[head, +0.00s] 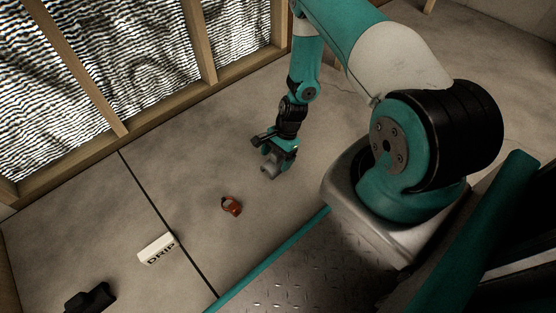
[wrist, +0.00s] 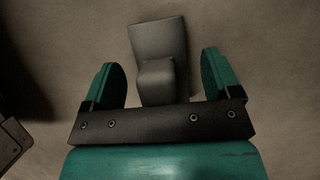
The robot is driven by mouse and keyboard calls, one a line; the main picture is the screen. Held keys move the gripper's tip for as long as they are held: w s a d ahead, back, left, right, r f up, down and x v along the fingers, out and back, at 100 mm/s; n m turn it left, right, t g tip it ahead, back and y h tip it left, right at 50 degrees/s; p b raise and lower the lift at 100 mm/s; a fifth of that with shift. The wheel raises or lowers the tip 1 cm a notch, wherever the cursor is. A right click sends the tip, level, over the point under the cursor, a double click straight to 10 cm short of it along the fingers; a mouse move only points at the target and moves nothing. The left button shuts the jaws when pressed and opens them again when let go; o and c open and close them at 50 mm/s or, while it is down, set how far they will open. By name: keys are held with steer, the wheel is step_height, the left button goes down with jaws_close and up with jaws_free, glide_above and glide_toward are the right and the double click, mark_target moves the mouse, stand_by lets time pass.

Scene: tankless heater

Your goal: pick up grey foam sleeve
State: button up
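The grey foam sleeve (wrist: 158,40) lies on the concrete floor. In the wrist view it sits between the two teal fingers of my gripper (wrist: 161,82) and extends beyond their tips. Floor-coloured gaps show between the sleeve and both fingers, so my gripper is open around it. In the head view my gripper (head: 276,160) points down at the floor, and the grey sleeve (head: 268,171) shows just under it, partly hidden by the fingers. I cannot tell the exact height of the fingertips over the floor.
A red-orange fitting (head: 231,206) lies on the floor to the lower left of my gripper. A white block marked DRIP (head: 156,248) and a black object (head: 91,298) lie farther left, beyond a dark floor seam. Timber wall framing (head: 160,118) edges the floor behind.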

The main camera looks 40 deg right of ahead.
steer(key=c, duration=1)
steer(key=shift+r, duration=0.1)
step_height(320, 180, up, 20)
steer(key=p, duration=1.1)
